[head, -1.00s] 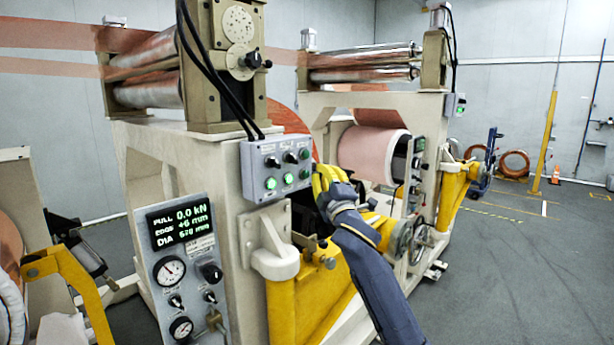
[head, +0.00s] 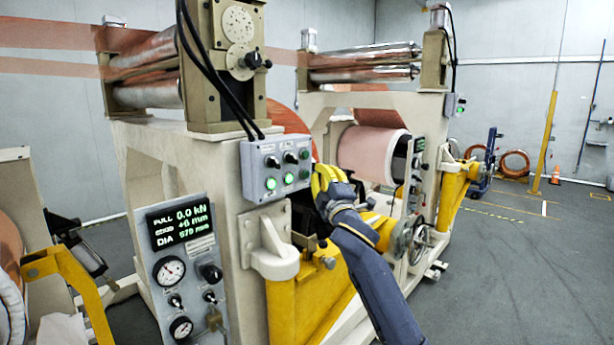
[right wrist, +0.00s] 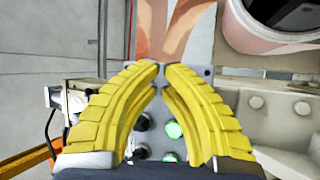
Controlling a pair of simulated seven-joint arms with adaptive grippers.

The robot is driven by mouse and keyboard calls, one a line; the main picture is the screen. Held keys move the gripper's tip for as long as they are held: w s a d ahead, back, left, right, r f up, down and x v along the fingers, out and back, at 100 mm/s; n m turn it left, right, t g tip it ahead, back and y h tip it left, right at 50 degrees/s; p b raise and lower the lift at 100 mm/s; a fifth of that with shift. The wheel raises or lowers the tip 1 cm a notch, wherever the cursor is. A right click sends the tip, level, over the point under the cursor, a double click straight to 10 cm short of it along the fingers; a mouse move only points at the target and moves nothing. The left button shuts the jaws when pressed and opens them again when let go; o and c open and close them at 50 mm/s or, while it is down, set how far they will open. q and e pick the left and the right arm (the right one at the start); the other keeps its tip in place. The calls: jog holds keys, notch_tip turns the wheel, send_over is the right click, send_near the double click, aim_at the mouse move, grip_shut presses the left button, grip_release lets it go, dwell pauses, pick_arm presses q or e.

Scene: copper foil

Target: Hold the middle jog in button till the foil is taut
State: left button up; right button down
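A grey control box (head: 256,172) on the near machine carries dark knobs above a row of green-lit buttons. The middle button (head: 289,178) shows uncovered in the head view. My right gripper (head: 319,180) is just off the box's right side, beside the right button (head: 305,173); I see no contact. In the right wrist view its yellow fingers (right wrist: 161,68) meet at the tips with nothing between them, and green buttons (right wrist: 173,130) show behind them. Copper foil (head: 65,64) runs in bands over the rollers. The display (head: 180,222) reads PULL 0.0 kN. My left gripper is out of view.

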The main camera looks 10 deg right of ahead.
jog(key=shift+w+a, duration=0.5)
jog(key=shift+w, duration=0.25)
dwell(1.7)
jog(key=shift+s+d, duration=0.1)
dwell(1.4)
jog(key=shift+s+d, duration=0.4)
jog(key=shift+s, duration=0.2)
jog(key=shift+s+d, duration=0.1)
jog(key=shift+s+d, duration=0.7)
jog(key=shift+s, duration=0.3)
jog(key=shift+s+d, duration=0.65)
jog(key=shift+s, duration=0.35)
jog(key=shift+f, duration=0.15)
